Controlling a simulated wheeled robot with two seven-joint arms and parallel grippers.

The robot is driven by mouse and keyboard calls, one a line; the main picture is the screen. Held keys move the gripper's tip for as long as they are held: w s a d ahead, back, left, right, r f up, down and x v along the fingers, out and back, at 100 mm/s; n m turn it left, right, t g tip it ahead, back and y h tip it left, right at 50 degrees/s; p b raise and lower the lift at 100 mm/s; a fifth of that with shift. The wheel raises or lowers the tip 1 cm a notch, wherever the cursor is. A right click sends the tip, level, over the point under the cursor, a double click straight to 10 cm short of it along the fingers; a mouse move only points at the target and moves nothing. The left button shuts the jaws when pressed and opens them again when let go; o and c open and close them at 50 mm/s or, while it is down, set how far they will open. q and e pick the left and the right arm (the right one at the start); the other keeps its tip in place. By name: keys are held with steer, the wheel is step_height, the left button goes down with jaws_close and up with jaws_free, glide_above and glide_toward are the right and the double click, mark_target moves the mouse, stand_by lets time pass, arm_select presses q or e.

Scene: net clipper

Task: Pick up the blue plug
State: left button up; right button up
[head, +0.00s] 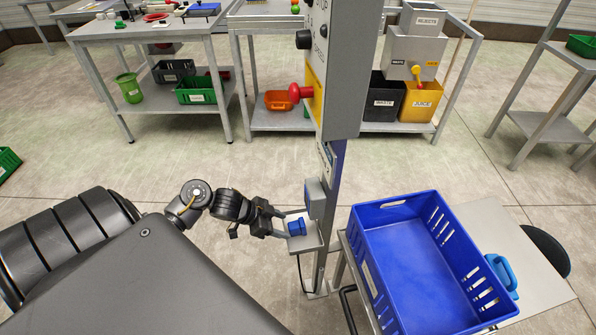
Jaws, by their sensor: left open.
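The blue plug (297,226) sits on a small grey shelf (309,244) fixed to the blue-grey post. My left gripper (287,224) reaches in from the left, with its open fingers at the plug, one on the far side and one on the near side. I cannot tell whether the fingers touch the plug. My right gripper is not in view.
A grey box (315,198) is mounted on the post just behind the shelf. The control panel (340,70) with a red knob rises above. An empty blue crate (420,268) stands on a cart close to the right.

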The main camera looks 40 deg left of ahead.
mark_target(292, 228)
arm_select(q)
steer(key=b+x, duration=0.1)
steer(key=x, duration=0.3)
steer(key=shift+w+f, duration=0.15)
steer(key=shift+w+d+f, duration=0.2)
steer(key=shift+w+f, duration=0.05)
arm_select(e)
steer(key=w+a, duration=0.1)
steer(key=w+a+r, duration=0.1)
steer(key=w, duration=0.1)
arm_select(q)
steer(key=c, duration=1.1)
